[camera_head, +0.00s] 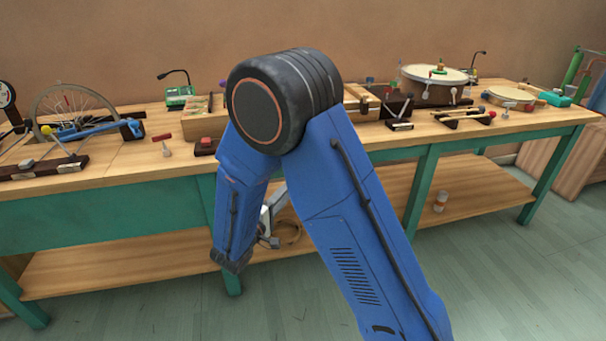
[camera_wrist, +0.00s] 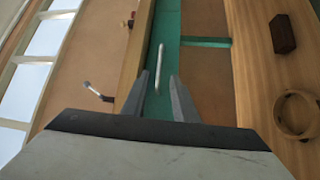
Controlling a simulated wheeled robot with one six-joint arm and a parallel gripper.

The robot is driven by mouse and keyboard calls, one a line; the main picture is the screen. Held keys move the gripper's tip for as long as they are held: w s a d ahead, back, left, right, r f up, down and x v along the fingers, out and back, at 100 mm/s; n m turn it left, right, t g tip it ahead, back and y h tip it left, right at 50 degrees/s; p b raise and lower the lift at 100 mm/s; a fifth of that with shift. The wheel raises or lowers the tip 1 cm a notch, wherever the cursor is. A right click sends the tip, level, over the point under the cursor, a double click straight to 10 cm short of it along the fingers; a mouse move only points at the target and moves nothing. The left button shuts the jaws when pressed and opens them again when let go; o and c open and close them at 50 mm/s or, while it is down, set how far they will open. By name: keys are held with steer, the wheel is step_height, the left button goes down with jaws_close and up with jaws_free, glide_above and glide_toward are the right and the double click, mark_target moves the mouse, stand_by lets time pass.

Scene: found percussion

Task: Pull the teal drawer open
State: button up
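In the wrist view, the teal drawer front (camera_wrist: 172,22) runs as a narrow band under the wooden bench top. A pale bar handle (camera_wrist: 160,62) stands on it, lengthwise between my fingers in the picture. My gripper (camera_wrist: 160,76) is open, with one finger on each side of the handle. A gap shows on both sides of the bar, and I cannot tell how deep the fingers reach. In the head view, teal panelling (camera_head: 110,212) shows under the bench top; my blue arm hides the handle and most of my gripper there.
The workbench (camera_head: 450,140) carries a bicycle wheel (camera_head: 75,103), a drum (camera_head: 437,80) and a green lamp box (camera_head: 178,97). Its lower shelf (camera_head: 465,195) holds a small jar (camera_head: 440,203). In the wrist view, a ring (camera_wrist: 296,115) and a dark block (camera_wrist: 284,34) lie on the shelf.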

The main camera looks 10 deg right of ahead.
steer(key=x, duration=1)
steer(key=shift+w+d, duration=0.2)
steer(key=shift+d, duration=0.1)
jaws_close()
stand_by(1.0)
